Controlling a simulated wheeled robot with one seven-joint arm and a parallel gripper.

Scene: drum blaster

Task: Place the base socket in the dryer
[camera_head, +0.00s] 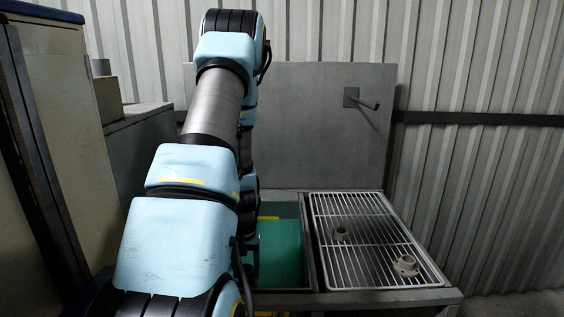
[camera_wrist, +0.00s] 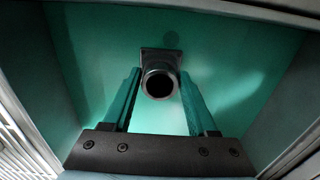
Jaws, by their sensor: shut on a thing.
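In the wrist view my gripper (camera_wrist: 160,90) is shut on a dark base socket (camera_wrist: 160,83), a round open tube with a squarish flange, held between the fingertips. The gripper points down into a green-bottomed basin (camera_wrist: 250,45). I cannot tell whether the socket touches the basin's bottom. In the head view my arm hides the gripper and the held socket. The basin (camera_head: 282,258) shows there just right of my arm. A white wire rack (camera_head: 374,284), which looks like the dryer, lies right beside it.
The rack's middle and back are clear. A grey back panel (camera_head: 310,125) with a protruding handle (camera_head: 365,103) rises behind. A cabinet (camera_head: 65,110) stands at left.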

